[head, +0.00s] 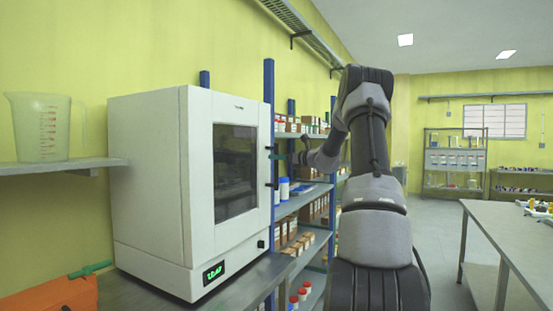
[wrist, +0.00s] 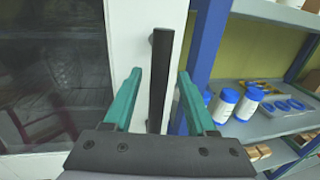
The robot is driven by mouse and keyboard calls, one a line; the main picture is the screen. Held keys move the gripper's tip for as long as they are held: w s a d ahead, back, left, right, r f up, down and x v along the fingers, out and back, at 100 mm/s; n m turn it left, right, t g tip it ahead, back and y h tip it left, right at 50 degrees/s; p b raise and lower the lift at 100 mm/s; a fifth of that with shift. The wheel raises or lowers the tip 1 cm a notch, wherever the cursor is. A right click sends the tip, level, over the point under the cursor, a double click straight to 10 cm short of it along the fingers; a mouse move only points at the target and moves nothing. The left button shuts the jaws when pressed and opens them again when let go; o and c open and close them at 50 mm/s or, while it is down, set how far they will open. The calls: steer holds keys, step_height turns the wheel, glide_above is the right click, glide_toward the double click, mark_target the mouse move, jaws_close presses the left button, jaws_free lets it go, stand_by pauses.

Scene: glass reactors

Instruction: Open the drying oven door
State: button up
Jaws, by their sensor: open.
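The white drying oven (head: 150,180) stands on a grey bench at the left in the head view. Its door (head: 200,230) has a dark window (head: 235,172) and looks shut. The black vertical handle (head: 271,170) is at the door's right edge. In the wrist view the handle (wrist: 161,75) stands upright between the green fingers of my gripper (wrist: 158,76). The fingers are open, one on each side of the handle, with visible gaps. In the head view my gripper (head: 278,157) is partly hidden by my arm but reaches the handle from the right.
A blue-posted shelf (head: 268,80) with boxes and bottles stands close to the right of the oven. Blue-lidded bottles (wrist: 225,104) sit on it. A wall shelf with a measuring jug (head: 40,128) is at the left. A table (head: 510,235) stands at the right, with clear floor before it.

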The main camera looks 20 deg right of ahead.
steer(key=shift+w+a, duration=0.3)
steer(key=shift+w, duration=0.2)
jaws_close()
stand_by(1.2)
